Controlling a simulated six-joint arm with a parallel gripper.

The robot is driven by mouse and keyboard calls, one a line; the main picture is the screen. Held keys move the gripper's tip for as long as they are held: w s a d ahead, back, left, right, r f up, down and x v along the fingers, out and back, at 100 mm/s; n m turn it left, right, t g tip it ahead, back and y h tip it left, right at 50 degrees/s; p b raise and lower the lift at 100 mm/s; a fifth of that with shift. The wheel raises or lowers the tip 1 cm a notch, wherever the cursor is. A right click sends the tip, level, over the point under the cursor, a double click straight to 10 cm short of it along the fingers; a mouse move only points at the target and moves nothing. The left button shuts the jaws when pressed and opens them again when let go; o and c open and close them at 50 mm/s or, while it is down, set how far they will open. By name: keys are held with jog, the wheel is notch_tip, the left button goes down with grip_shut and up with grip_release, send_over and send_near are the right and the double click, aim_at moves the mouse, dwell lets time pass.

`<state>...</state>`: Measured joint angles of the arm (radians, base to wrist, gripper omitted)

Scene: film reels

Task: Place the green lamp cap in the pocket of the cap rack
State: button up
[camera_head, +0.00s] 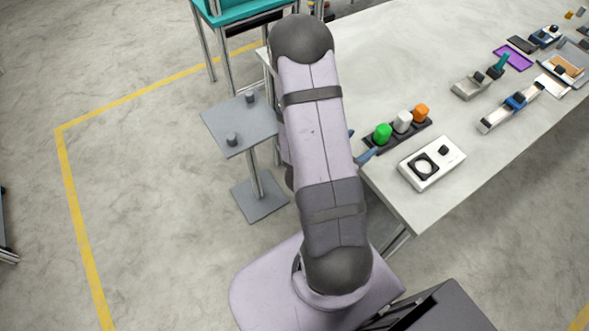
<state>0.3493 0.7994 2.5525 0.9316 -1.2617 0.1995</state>
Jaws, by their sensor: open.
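The green lamp cap (382,133) stands upright at the left end of a dark rack (412,136), beside a white cap (402,121) and an orange cap (421,112). I cannot tell whether the green cap is seated in a pocket or only rests there. My gripper (365,143) shows as blue fingers at the table's left edge, just left of the green cap. It is open; the rest of it is hidden behind my arm. I see nothing between the fingers.
A white box (431,170) with a round ring and black knob lies just right of the rack, near the table edge. Tools and trays lie at the far right. A grey stand (240,125) with two small posts is left of my arm. The table (400,60) is clear behind the rack.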

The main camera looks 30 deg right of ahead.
jog(key=w+a+n+t+y, duration=0.1)
jog(key=w+a+n+y, duration=0.3)
jog(key=a, duration=0.5)
jog(key=w+a+n+t+y, duration=0.2)
jog(key=w+a+y, duration=0.45)
jog(key=a, duration=0.35)
jog(key=s+a+r+n+g+y, duration=0.2)
jog(key=s+a+r+n+g, duration=0.15)
jog(key=a+n, duration=0.4)
jog(key=s+a+r+n+g, duration=0.1)
jog(key=s, duration=0.3)
jog(key=s+a+r+n+g, duration=0.1)
jog(key=s+a+r, duration=0.1)
jog(key=s, duration=0.3)
jog(key=shift+s+r, duration=0.25)
jog(key=shift+s, duration=0.05)
jog(key=shift+g, duration=0.25)
notch_tip(320, 180, down, 16)
jog(key=b, duration=1.6)
